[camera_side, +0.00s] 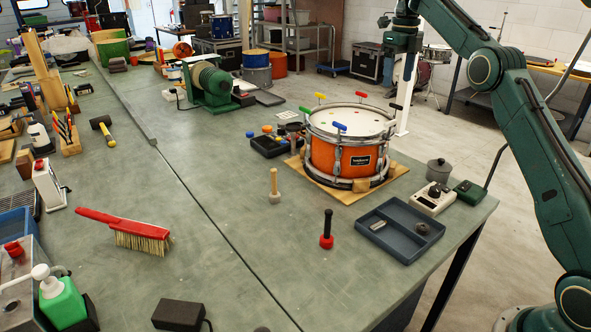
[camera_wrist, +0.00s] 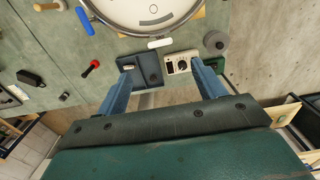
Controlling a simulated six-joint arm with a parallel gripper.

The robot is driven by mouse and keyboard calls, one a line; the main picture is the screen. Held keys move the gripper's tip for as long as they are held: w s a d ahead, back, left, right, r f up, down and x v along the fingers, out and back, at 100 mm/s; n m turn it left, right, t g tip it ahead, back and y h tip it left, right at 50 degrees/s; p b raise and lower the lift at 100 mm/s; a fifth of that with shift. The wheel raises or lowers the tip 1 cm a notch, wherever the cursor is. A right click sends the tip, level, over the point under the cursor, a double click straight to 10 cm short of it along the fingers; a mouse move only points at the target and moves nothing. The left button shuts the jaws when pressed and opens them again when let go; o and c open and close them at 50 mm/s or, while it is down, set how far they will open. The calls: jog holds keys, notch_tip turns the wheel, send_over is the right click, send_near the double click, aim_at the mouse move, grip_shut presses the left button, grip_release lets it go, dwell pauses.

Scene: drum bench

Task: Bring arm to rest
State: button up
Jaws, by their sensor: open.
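My gripper (camera_wrist: 165,78) shows in the wrist view with its two blue-grey fingers wide apart and nothing between them. It hangs above the front edge of the bench, over the area of the blue-grey tray and the white meter box. In the side view my arm reaches in from the right, and its wrist is up at the top, clear of the bench; the fingers are hard to make out there. An orange snare drum (camera_side: 346,158) sits upright on a wooden board (camera_side: 329,186), with several coloured handles around its rim.
The blue-grey tray (camera_side: 399,251) holds small parts. Near it are a white meter box (camera_side: 434,199), a grey pot (camera_side: 439,171) and a green box (camera_side: 469,192). A red-based tool (camera_side: 327,230), mallet (camera_side: 274,187) and red brush (camera_side: 128,230) are on the bench.

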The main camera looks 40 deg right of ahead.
dwell(0.4)
jog(key=s+a+r+n+t, duration=0.2)
jog(key=s+a+r+n, duration=0.2)
jog(key=s+a+n, duration=0.45)
jog(key=s+a+r+n+t, duration=0.1)
jog(key=s+a+r+n, duration=0.3)
jog(key=s+a+n, duration=0.45)
jog(key=s+a+f+n+t, duration=0.1)
jog(key=s+a+f+n, duration=0.2)
jog(key=s+f+n, duration=0.3)
jog(key=s+a+f+n+t, duration=0.1)
jog(key=s+a+f+n, duration=0.2)
jog(key=s+f+n, duration=0.4)
jog(key=s+n, duration=0.6)
jog(key=shift+a+f+t, duration=0.15)
jog(key=shift+a+t, duration=0.1)
jog(key=shift+t, duration=0.05)
